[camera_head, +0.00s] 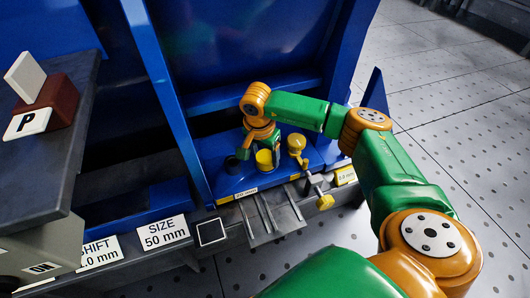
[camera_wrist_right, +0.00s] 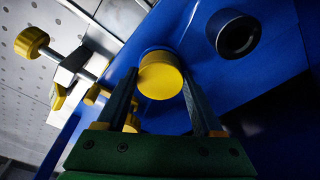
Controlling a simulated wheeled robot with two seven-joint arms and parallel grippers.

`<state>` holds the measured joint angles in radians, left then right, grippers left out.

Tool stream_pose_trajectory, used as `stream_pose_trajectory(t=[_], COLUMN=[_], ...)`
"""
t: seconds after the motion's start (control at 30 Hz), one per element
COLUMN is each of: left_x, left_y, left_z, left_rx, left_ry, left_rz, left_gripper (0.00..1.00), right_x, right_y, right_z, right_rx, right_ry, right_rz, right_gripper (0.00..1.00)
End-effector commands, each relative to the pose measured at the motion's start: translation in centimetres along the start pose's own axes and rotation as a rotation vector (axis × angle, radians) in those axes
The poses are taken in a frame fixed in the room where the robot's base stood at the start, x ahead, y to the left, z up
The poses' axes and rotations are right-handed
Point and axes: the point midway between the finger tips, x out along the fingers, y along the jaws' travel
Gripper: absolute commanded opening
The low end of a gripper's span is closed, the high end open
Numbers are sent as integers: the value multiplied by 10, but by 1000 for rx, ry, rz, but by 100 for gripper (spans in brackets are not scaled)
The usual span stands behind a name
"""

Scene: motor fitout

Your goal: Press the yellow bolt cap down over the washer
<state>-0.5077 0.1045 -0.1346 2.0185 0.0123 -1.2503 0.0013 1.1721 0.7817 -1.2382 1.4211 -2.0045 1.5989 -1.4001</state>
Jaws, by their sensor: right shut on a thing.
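The yellow bolt cap (camera_head: 264,161) is at the blue fixture block, between a dark round socket and another yellow-topped piece. My right gripper (camera_head: 263,146) reaches down onto it from above. In the right wrist view the round yellow cap (camera_wrist_right: 160,77) sits between the two dark fingers of my right gripper (camera_wrist_right: 158,70), which is shut on it. The cap appears upright over the blue surface; I cannot tell whether it is seated. The washer is not visible. My left gripper is not in view.
The dark socket (camera_wrist_right: 234,35) is beside the cap, and the yellow-topped piece (camera_head: 297,144) is on its other side. A yellow-knobbed clamp screw (camera_head: 324,200) and a grey slotted ramp (camera_head: 269,217) are at the front edge. Blue walls rise behind and left.

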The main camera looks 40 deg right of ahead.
Motion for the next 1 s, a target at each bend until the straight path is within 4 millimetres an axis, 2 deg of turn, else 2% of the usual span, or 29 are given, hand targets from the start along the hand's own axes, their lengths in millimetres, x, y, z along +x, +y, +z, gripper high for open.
stream_pose_trajectory(t=[0.17,0.2,0.3,0.57,0.8,0.9,1.0], left_x=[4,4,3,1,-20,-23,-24], left_y=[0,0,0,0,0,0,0], left_z=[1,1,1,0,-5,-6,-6], left_rx=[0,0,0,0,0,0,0], left_ry=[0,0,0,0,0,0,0], left_rz=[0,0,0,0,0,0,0], left_gripper=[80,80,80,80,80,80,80], right_x=[6,6,5,1,-50,-63,-67], right_y=[0,0,0,0,0,0,0], right_z=[1,1,1,1,0,0,1], right_rx=[0,0,0,0,-1,-1,0], right_ry=[0,0,0,0,1,1,0], right_rz=[0,0,0,0,-2,-1,0], right_gripper=[16,71,98,100,100,100,100])
